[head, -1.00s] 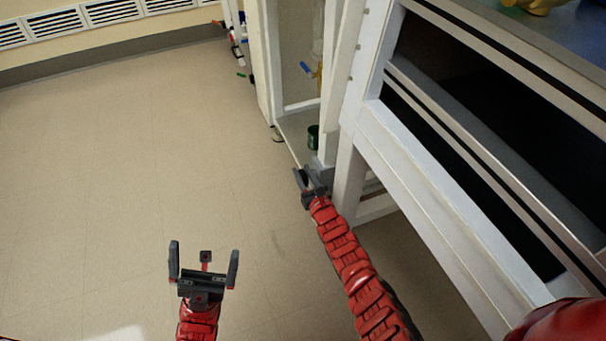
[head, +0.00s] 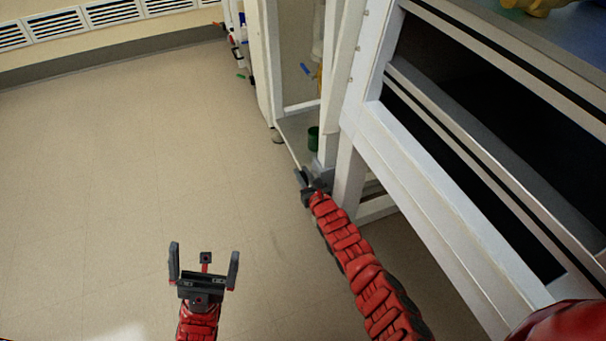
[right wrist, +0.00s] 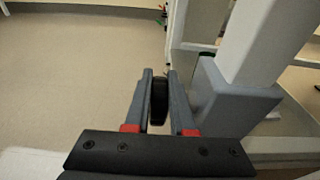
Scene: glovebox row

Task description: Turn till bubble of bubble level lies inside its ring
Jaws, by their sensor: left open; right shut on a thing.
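My right gripper (head: 305,178) is at the grey block (head: 326,172) at the foot of a white upright post. In the right wrist view its fingers (right wrist: 159,80) are shut on a black knob (right wrist: 158,101), seen edge-on beside the grey block (right wrist: 232,98). My left gripper (head: 204,262) is open and empty above the floor. I cannot make out the bubble level, its bubble or its ring in either view.
A white-framed cabinet (head: 430,190) with dark openings fills the right side, close to my right arm. A green cup (head: 313,138) stands on a shelf behind the grey block. The tiled floor (head: 120,180) at left is clear.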

